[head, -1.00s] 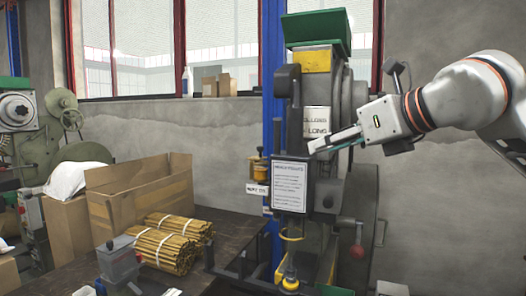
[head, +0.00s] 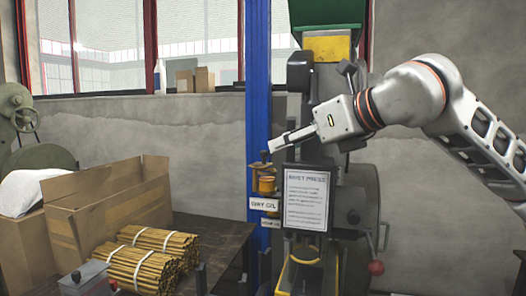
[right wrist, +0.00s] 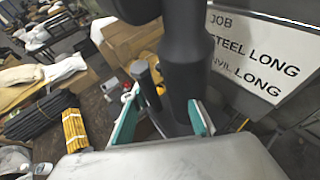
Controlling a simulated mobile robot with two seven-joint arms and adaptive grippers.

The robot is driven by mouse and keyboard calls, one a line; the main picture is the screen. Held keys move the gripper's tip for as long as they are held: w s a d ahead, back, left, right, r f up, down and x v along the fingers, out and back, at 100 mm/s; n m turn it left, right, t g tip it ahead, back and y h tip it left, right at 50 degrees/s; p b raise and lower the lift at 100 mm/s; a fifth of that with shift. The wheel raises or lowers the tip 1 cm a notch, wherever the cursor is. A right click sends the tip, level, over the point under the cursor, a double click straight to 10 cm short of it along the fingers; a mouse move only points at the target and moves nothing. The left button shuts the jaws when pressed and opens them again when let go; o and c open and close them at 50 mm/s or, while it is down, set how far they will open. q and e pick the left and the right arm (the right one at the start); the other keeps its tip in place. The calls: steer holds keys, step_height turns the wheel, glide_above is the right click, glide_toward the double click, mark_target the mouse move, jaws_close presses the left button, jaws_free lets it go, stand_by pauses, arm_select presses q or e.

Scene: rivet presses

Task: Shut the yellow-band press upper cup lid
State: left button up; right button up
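The yellow-band press (head: 327,47) stands right of the blue post, with a green top above its yellow band. Two amber cups sit one above the other at its left side. The upper cup (head: 266,185) is above the "WAY OIL" label, and a small dark upright part (head: 265,158) shows at its top. I cannot tell how its lid stands. My right gripper (head: 276,144) points left, its tips just above and right of the upper cup in the picture. In the right wrist view its teal fingers (right wrist: 164,118) are apart, with dark upright press parts (right wrist: 184,65) between or beyond them. My left gripper is out of view.
A framed notice (head: 305,200) hangs on the press front, below my right gripper. A red-knobbed handle (head: 376,267) is at the lower right. A cardboard box (head: 105,210) and stick bundles (head: 143,262) lie on the bench at left. A job sign (right wrist: 255,55) is close in the wrist view.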

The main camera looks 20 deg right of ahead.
mark_target(267, 152)
steer(key=x, duration=0.6)
steer(key=shift+f, duration=0.15)
steer(key=shift+w+a+f, duration=0.1)
steer(key=shift+w, duration=0.25)
steer(key=c, duration=0.7)
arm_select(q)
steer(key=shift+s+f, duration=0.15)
arm_select(e)
jaws_close()
